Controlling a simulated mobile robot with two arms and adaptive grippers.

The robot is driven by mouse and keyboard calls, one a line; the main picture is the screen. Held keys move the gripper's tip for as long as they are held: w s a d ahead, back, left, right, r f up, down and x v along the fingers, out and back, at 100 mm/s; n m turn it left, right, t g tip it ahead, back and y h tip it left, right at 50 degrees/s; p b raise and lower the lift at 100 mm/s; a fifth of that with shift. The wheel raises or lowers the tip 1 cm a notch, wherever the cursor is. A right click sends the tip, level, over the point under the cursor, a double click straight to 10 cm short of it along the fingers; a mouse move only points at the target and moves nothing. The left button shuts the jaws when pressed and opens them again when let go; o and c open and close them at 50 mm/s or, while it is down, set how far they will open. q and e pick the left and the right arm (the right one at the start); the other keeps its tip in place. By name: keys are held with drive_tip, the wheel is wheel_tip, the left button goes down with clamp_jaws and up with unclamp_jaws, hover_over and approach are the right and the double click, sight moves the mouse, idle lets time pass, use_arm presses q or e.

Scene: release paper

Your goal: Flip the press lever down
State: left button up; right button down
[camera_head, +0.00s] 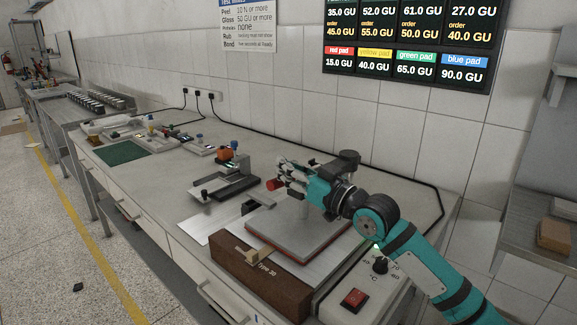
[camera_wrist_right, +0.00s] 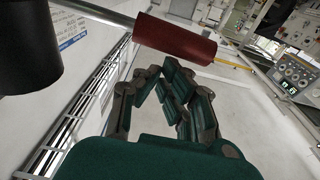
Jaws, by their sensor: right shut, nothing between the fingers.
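The press lever's red grip (camera_head: 275,184) shows just left of my right gripper (camera_head: 284,172) in the head view. In the right wrist view the red grip (camera_wrist_right: 175,39) sits on a metal rod (camera_wrist_right: 98,10) that comes in from the upper left. It lies across the view just past the fingertips of my right gripper (camera_wrist_right: 166,70). The fingers are shut with nothing between them; I cannot tell whether they touch the grip. The press's flat plate (camera_head: 290,237) lies below my arm. My arm hides much of the lever and press top. My left gripper is not in view.
A control box with a red switch (camera_head: 354,298) and a knob (camera_head: 380,265) is at right. A small device (camera_head: 226,178) stands left. The wall is close behind.

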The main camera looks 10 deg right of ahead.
drive_tip(key=r+p, duration=0.1)
drive_tip(key=r, duration=0.1)
drive_tip(key=r+p, duration=0.1)
drive_tip(key=r, duration=0.1)
drive_tip(key=shift+w+a+p, duration=0.1)
drive_tip(key=shift+w+p, duration=0.2)
use_arm(q)
drive_tip(key=b, duration=0.3)
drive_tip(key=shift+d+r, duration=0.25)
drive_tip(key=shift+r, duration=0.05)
use_arm(e)
drive_tip(key=v, duration=1)
drive_tip(key=shift+f, duration=0.4)
